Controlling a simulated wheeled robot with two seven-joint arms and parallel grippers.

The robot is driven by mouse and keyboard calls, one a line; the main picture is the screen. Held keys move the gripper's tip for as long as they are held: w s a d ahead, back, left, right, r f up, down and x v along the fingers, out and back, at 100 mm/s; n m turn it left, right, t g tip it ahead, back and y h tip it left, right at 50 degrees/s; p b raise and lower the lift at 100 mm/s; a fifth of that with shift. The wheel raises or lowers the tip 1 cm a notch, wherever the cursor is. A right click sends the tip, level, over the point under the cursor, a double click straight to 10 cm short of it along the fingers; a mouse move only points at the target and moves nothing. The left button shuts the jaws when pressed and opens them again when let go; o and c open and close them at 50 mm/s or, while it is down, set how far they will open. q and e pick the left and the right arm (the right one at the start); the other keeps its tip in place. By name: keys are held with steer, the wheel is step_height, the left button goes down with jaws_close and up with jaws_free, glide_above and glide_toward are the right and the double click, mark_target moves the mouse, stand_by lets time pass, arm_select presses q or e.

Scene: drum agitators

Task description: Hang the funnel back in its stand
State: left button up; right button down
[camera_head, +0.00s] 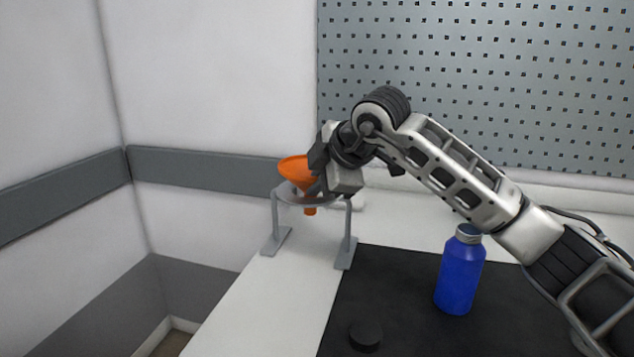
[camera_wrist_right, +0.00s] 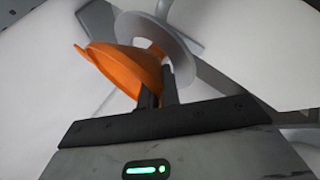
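The orange funnel (camera_head: 294,170) is at the grey stand (camera_head: 350,225), with its wide mouth above the stand's ring and its spout showing below ring height. In the right wrist view the funnel (camera_wrist_right: 122,68) looks tilted and overlaps part of the flat grey ring (camera_wrist_right: 181,50). My right gripper (camera_head: 321,184) is at the funnel's right side, close above the ring. Its two dark fingers (camera_wrist_right: 160,92) are nearly together, with the funnel's edge at their tips. Whether the funnel rests on the ring is hidden. My left gripper is not in view.
A blue bottle with a grey cap (camera_head: 460,272) stands on the black mat (camera_head: 400,290), under my right forearm. A small black round piece (camera_head: 365,335) lies at the mat's front. A pegboard (camera_head: 480,80) stands behind. White table top (camera_head: 260,310) is clear left of the mat.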

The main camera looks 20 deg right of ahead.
steer(key=shift+f+b, duration=0.3)
steer(key=shift+b, duration=0.1)
stand_by(0.4)
steer(key=c, duration=1.6)
jaws_free()
steer(key=shift+f, duration=0.1)
steer(key=shift+o, duration=0.2)
steer(key=shift+a+f, duration=0.1)
steer(key=shift+f, duration=0.05)
steer(key=shift+s, duration=0.1)
steer(key=c, duration=0.3)
steer(key=shift+s, duration=0.1)
steer(key=shift+c, duration=0.2)
